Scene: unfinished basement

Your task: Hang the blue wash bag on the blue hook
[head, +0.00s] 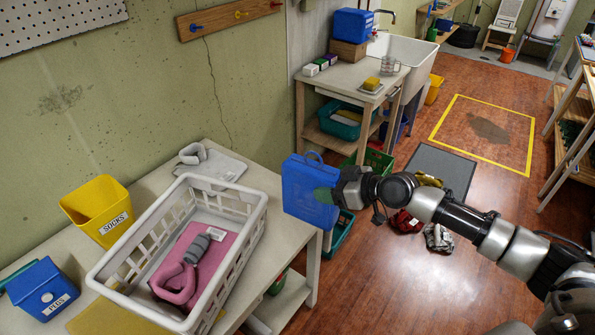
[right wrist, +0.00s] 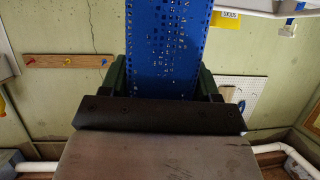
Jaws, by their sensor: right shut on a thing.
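The blue wash bag (head: 308,192) is held upright by my right gripper (head: 332,194), in front of the right end of the long table. A loop shows at its top. In the right wrist view the bag (right wrist: 168,45) is between the two fingers. The blue hook (head: 196,28) is the leftmost peg on the wooden rail (head: 228,18) on the wall, up and to the left of the bag, and it is bare. It also shows small in the right wrist view (right wrist: 104,62). My left gripper is not in view.
The long table carries a white basket (head: 103,277) with a pink item (head: 175,283), a yellow SOCKS bin (head: 97,207) and a blue bin (head: 42,289). Yellow and red pegs share the rail. A bench with a sink (head: 410,52) stands behind. The wall below the rail is clear.

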